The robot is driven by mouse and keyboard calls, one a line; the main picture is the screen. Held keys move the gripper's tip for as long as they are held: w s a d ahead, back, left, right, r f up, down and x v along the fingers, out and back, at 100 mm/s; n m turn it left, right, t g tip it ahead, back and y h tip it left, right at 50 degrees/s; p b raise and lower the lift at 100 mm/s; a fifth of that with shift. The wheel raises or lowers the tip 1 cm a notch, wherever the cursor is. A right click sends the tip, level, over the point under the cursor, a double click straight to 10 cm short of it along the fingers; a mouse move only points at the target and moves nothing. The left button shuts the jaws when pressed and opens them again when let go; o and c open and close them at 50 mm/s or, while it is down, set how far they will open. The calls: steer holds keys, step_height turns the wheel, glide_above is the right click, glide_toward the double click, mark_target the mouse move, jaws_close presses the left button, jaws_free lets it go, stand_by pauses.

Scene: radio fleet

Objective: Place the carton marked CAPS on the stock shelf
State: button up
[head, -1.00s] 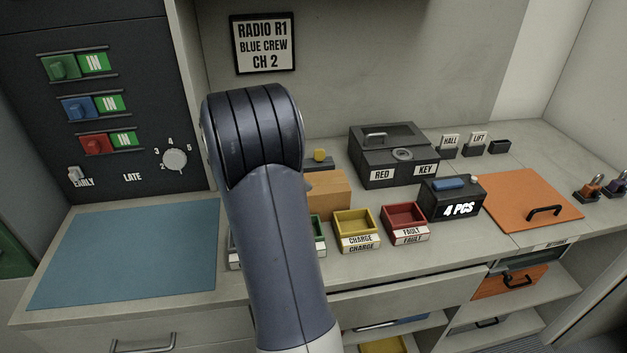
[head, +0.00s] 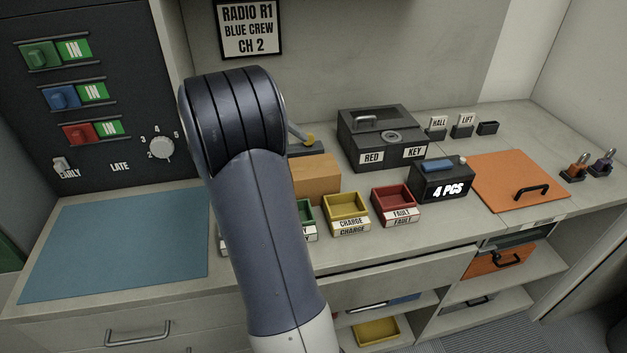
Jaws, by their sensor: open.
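No marking CAPS is readable in view. A plain orange-brown box (head: 316,178) stands on the counter, partly hidden behind my arm; no label shows on its visible faces. No shelf is readably marked as stock. Open shelves (head: 448,318) show under the counter at the right, but I cannot tell whether one is the stock shelf. My arm rises through the middle of the view and bends away from the camera. My gripper is hidden behind it or out of frame.
A blue mat (head: 120,245) lies bare at left. Yellow CHARGE (head: 347,228) and red FAULT (head: 397,217) trays line the counter's front. Behind are the black RED KEY box (head: 380,140) and the 4 PCS box (head: 428,190). An orange board (head: 500,180) with a handle lies at right.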

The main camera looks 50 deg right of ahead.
mark_target(309, 166)
steer(key=s+d+f+n, duration=0.1)
steer(key=n, duration=0.5)
steer(key=s+d+f+n, duration=0.1)
steer(key=f+n, duration=0.1)
steer(key=n, duration=0.5)
steer(key=s+d+f+n, duration=0.1)
steer(key=n, duration=0.6)
steer(key=shift+d+f, duration=0.1)
steer(key=shift+f, duration=0.2)
steer(key=shift+d+p+x, duration=0.2)
steer(key=shift+p+x, duration=0.55)
steer(key=shift+x, duration=1.95)
steer(key=shift+w, duration=0.25)
steer(key=shift+r, duration=0.1)
steer(key=shift+c, duration=0.4)
steer(key=c, duration=1.1)
